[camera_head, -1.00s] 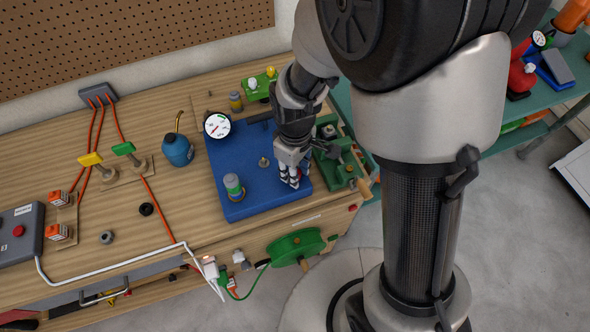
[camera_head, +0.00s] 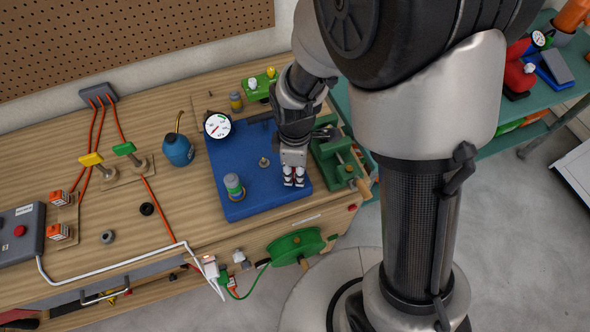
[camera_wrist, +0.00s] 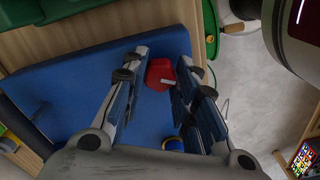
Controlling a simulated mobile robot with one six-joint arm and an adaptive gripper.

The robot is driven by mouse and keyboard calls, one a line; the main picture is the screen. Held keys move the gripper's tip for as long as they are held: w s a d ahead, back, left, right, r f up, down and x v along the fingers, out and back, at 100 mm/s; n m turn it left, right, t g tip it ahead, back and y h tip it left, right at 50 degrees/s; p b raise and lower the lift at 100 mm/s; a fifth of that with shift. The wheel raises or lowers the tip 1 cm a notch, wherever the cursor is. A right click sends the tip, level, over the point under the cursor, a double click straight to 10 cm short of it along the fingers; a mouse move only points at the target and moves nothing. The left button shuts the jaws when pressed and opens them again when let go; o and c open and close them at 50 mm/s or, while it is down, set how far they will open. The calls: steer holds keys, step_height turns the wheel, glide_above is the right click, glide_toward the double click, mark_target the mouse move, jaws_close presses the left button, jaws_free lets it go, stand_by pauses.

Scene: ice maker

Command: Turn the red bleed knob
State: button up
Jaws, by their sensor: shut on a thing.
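The red bleed knob (camera_wrist: 159,73) shows in the wrist view between my two fingers, with a small pale pointer on it. It sits at the blue base plate (camera_head: 232,172) near its right front part. My gripper (camera_wrist: 163,62) reaches down over the knob and is shut on it, one finger on either side. In the head view my gripper (camera_head: 293,178) covers most of the knob, and only a little red shows between the fingertips.
A green vise-like tool (camera_head: 338,160) is close to the right of my gripper. A blue oil can (camera_head: 177,150) stands left of the plate.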

steer(key=shift+n, duration=0.6)
steer(key=shift+n, duration=1.7)
steer(key=shift+n, duration=0.3)
steer(key=o, duration=0.7)
steer(key=shift+r, duration=0.15)
